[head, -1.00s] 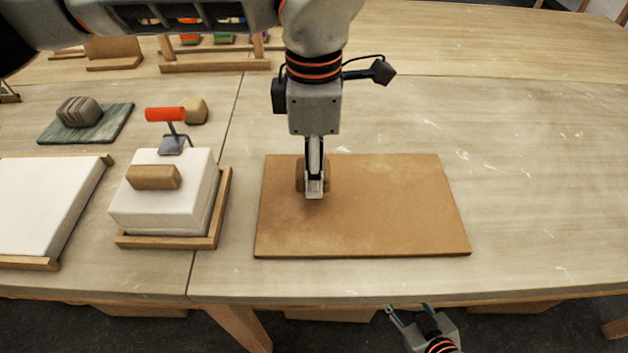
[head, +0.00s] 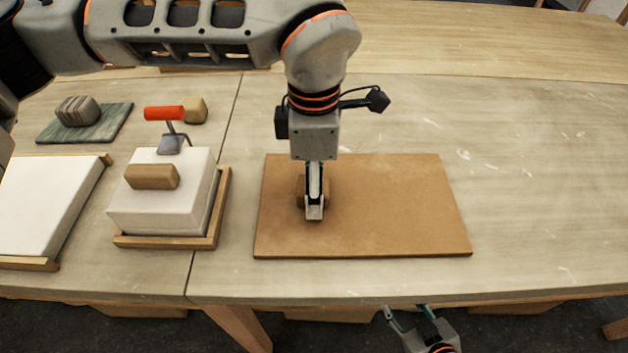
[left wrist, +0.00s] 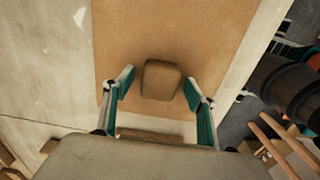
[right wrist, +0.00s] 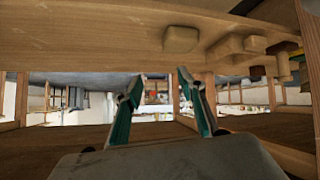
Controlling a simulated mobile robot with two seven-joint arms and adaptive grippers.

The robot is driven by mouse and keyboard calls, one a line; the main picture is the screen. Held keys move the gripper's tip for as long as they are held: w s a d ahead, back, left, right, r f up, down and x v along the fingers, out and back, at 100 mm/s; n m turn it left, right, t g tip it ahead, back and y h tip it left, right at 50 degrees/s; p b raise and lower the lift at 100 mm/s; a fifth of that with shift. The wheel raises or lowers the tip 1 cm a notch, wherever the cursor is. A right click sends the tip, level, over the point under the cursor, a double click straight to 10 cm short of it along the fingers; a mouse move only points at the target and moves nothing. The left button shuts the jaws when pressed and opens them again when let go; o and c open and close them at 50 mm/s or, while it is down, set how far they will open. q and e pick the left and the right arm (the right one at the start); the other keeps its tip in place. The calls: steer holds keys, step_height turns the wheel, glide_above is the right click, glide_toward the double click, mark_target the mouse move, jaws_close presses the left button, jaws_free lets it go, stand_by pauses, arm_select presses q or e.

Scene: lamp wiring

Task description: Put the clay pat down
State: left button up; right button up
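The brown clay pat (head: 302,190) is at the left part of the tan board (head: 390,205), mostly hidden behind my left gripper (head: 314,213) in the head view. In the left wrist view the clay pat (left wrist: 161,80) appears to lie flat on the board, between the spread fingers of my left gripper (left wrist: 158,84). A narrow gap shows on each side of it, so the gripper is open around it. My right gripper (head: 405,312) is low in front of the table. In the right wrist view its fingers (right wrist: 160,85) are apart and empty.
The tabletop right of the board is clear.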

arm_select(q)
step_height(320, 180, up, 12)
steer(key=p, duration=0.1)
steer(key=shift+r, duration=0.15)
stand_by(0.4)
stand_by(0.4)
